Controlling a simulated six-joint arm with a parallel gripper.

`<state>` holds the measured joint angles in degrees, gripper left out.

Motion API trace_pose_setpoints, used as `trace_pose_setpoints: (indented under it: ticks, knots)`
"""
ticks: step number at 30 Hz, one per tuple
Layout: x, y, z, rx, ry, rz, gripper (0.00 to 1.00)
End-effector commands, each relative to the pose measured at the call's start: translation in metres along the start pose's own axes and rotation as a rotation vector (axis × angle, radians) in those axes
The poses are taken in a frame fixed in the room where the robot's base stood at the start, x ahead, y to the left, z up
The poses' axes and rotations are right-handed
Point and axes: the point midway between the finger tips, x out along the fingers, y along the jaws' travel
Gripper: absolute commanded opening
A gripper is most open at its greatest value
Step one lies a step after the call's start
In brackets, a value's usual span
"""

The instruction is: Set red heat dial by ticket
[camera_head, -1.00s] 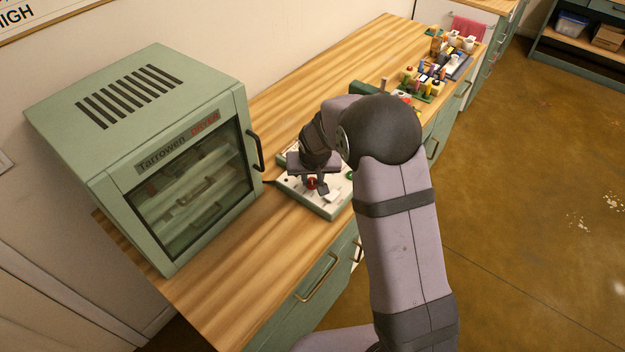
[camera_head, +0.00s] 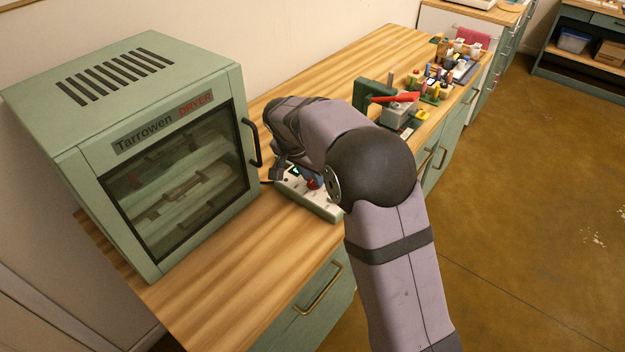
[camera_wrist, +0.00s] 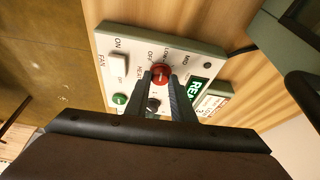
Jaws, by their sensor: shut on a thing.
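The white and green control panel (camera_wrist: 138,50) fills the middle of the wrist view. It also shows beside the dryer in the head view (camera_head: 325,208). The red heat dial (camera_wrist: 160,72) has OFF, LOW and MID lettering around it. My gripper (camera_wrist: 160,78) has its two fingers on either side of the dial, shut on it. The dial's exact setting is hard to tell. A green display reading "REA..." (camera_wrist: 198,91) is partly hidden by a finger. A white card (camera_wrist: 209,104), perhaps the ticket, lies beside it, its print unreadable. The dial shows small in the head view (camera_head: 312,183).
The green Tarrowen dryer (camera_head: 150,130) stands left, door shut. A red-handled green device (camera_head: 365,95) stands behind my arm. The front left tabletop is clear.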

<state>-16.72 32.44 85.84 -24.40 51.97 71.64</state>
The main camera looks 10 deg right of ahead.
Motion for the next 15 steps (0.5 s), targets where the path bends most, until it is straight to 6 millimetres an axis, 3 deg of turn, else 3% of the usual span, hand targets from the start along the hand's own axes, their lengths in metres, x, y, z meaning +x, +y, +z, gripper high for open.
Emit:
trace_pose_setpoints:
  ticks: [15]
  knots:
    - [-0.0001,-0.0006,0.0001,0.060,-0.001,0.025,0.00]
